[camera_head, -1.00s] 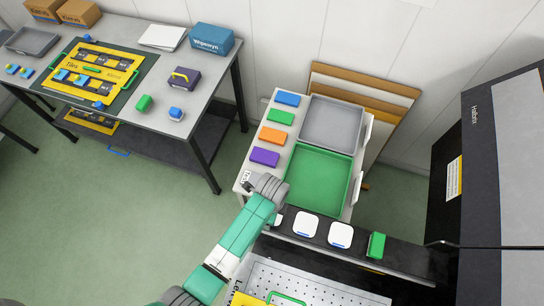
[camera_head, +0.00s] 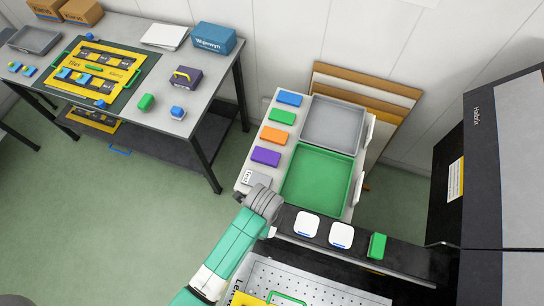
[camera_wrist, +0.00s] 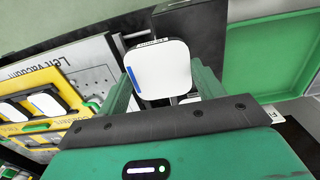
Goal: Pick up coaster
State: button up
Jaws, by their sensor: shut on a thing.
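In the wrist view, a white rounded-square coaster (camera_wrist: 165,72) with a blue stripe along its left side sits between the two green fingers of my gripper (camera_wrist: 160,82). The gripper is shut on it. The coaster's lower edge is partly hidden by the gripper body. In the head view, my grey wrist (camera_head: 263,203) is at the left end of the black shelf (camera_head: 395,258), and my fingers are mostly hidden. Two more white coasters, a left one (camera_head: 307,223) and a right one (camera_head: 341,234), lie on the shelf.
A green block (camera_head: 377,246) stands on the shelf right of the coasters. A green tray (camera_head: 352,200) and a grey tray (camera_head: 362,135) are behind. Colored blocks line the left of that table. A perforated plate (camera_head: 300,285) lies in front. A tall dark cabinet (camera_head: 478,190) stands at right.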

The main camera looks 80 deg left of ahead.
jog(key=s+d+r, duration=0.1)
jog(key=s+d, duration=0.5)
jog(key=d, duration=0.3)
jog(key=shift+s, duration=0.15)
jog(key=shift+b, duration=0.35)
